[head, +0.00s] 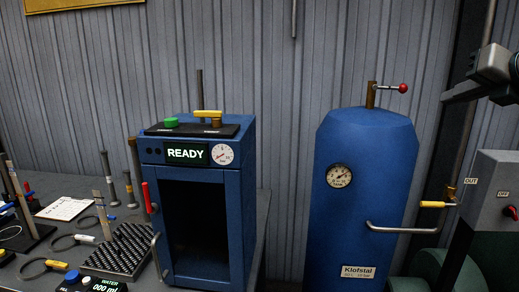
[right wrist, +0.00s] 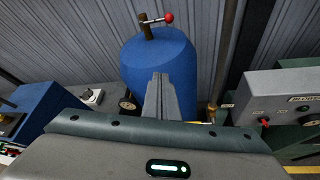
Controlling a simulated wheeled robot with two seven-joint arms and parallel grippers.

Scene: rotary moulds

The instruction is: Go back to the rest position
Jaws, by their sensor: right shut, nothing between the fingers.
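My right gripper (head: 446,97) is at the upper right of the head view, in front of the wall and to the right of the blue tank (head: 362,215). In the right wrist view its two fingers (right wrist: 161,80) are together and empty, pointing toward the tank. No contact with the tank shows. My left gripper is not in view.
A blue cabinet (head: 206,218) with a READY display and an open dark chamber stands on the bench at left. Cable loops and a studded block (head: 118,250) lie beside it. A grey switch box (head: 492,195) stands at right, below my right gripper.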

